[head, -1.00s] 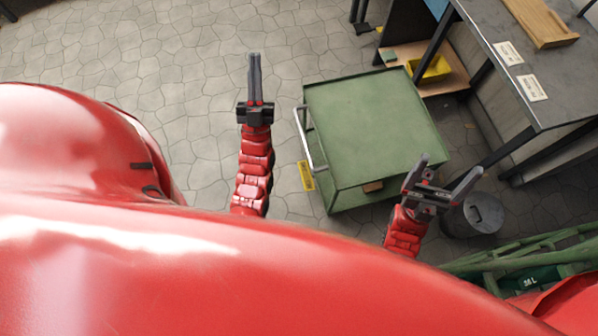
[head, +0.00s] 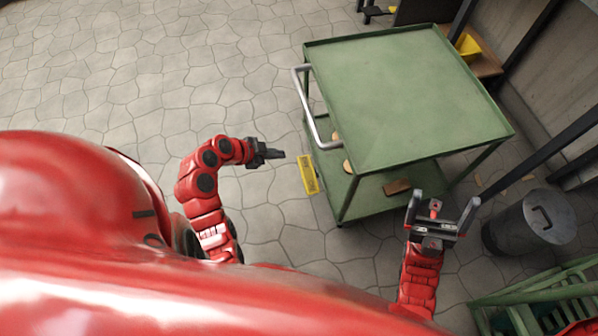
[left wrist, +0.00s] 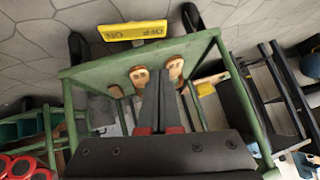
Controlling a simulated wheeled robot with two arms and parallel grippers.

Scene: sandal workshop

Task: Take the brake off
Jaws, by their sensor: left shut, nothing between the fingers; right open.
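The green trolley (head: 405,90) stands right of centre in the head view, with a silver handle (head: 312,110) on its left side. A yellow plate (head: 308,174) sits low by the trolley's left end; in the left wrist view the yellow plate (left wrist: 132,30) carries dark lettering, between black wheels (left wrist: 192,17). My left gripper (head: 282,154) is shut and empty, pointing right, a little left of the yellow plate in the head view. Its closed fingers (left wrist: 160,85) show in the left wrist view. My right gripper (head: 443,204) is open and empty, in front of the trolley.
Tan sole-shaped pieces (left wrist: 139,76) and a brown block (head: 397,187) lie on the trolley's lower shelf. A grey bin (head: 530,222) stands right of my right gripper. A green frame (head: 540,300) is at the lower right. The floor left of the trolley is clear.

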